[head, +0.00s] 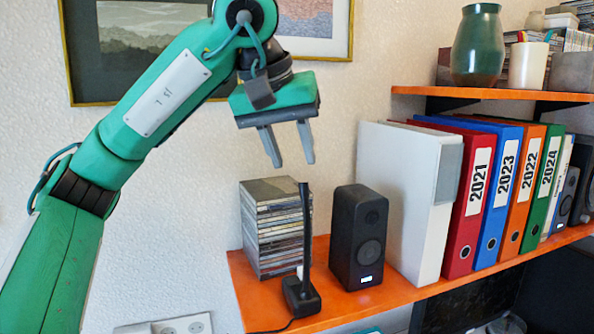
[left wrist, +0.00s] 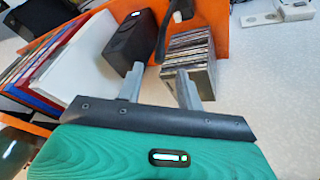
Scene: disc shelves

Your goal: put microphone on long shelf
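The black microphone (head: 305,240) stands upright on its square base on the orange long shelf (head: 262,309), near the shelf's left end. Its thin stem rises in front of the CD stack, and a cable runs from its base to the left. In the left wrist view the microphone (left wrist: 163,32) shows partly at the top. My left gripper (head: 291,160) is open and empty, pointing down above the microphone's top, with clear space between. In the left wrist view its two fingers (left wrist: 160,84) are apart with nothing between them. My right gripper is not in view.
A CD stack (head: 274,228) stands behind the microphone and a black speaker (head: 358,238) to its right. A white box (head: 400,200) and several binders (head: 470,200) fill the shelf further right. An upper shelf (head: 480,94) holds a green vase (head: 477,45). Sockets (head: 183,325) are on the wall.

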